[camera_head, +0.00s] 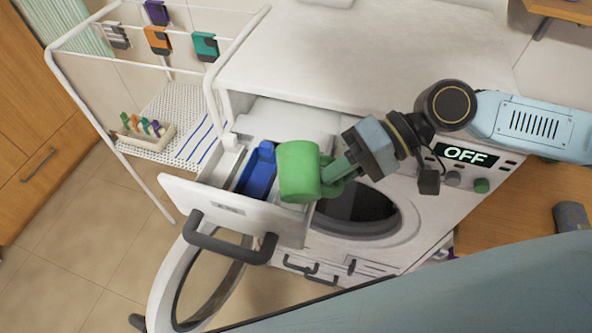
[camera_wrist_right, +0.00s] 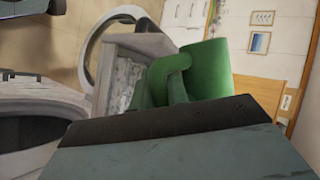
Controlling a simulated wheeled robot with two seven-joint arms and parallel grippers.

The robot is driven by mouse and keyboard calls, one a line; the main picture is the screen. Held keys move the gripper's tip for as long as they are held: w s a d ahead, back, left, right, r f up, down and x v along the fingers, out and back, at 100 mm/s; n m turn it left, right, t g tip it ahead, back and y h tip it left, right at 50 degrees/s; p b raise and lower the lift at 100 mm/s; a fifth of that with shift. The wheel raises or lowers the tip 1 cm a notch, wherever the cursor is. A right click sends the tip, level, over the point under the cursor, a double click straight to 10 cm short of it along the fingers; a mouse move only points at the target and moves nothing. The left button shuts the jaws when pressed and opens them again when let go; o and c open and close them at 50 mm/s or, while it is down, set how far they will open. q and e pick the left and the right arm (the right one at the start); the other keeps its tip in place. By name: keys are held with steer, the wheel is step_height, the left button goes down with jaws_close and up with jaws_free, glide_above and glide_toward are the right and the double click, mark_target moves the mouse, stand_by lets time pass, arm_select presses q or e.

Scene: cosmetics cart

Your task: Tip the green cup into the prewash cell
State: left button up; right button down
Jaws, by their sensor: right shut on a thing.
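The green cup (camera_head: 299,171) is in my right gripper (camera_head: 338,172), which is shut on its handle. In the head view the cup is over the right part of the open detergent drawer (camera_head: 235,208) and looks close to upright. The drawer has a blue cell (camera_head: 258,171) to the left of the cup and a pale cell at its far left. The cup hides the cell behind it. The right wrist view also shows the cup (camera_wrist_right: 207,72) and its handle, with the drawer beyond. I cannot tell if anything is in the cup. My left gripper is not in view.
The washing machine (camera_head: 380,50) has a display reading OFF and its round door (camera_head: 185,275) hangs open below the drawer. A white drying rack (camera_head: 60,75) with coloured clips and a tray of small pegs (camera_head: 147,132) stands at the left.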

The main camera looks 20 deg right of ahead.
steer(key=shift+w+r+m+g+y+p, duration=0.25)
steer(key=shift+g+p, duration=0.25)
steer(key=shift+p, duration=0.25)
steer(key=shift+s+f+m+g+y+p, duration=0.1)
steer(key=shift+f+m+g+y+p, duration=0.45)
steer(key=shift+f+m, duration=0.25)
stand_by(0.9)
steer(key=shift+r+n+t+h+b, duration=0.35)
steer(key=shift+r+n+h, duration=0.1)
steer(key=shift+n+h, duration=0.1)
stand_by(0.4)
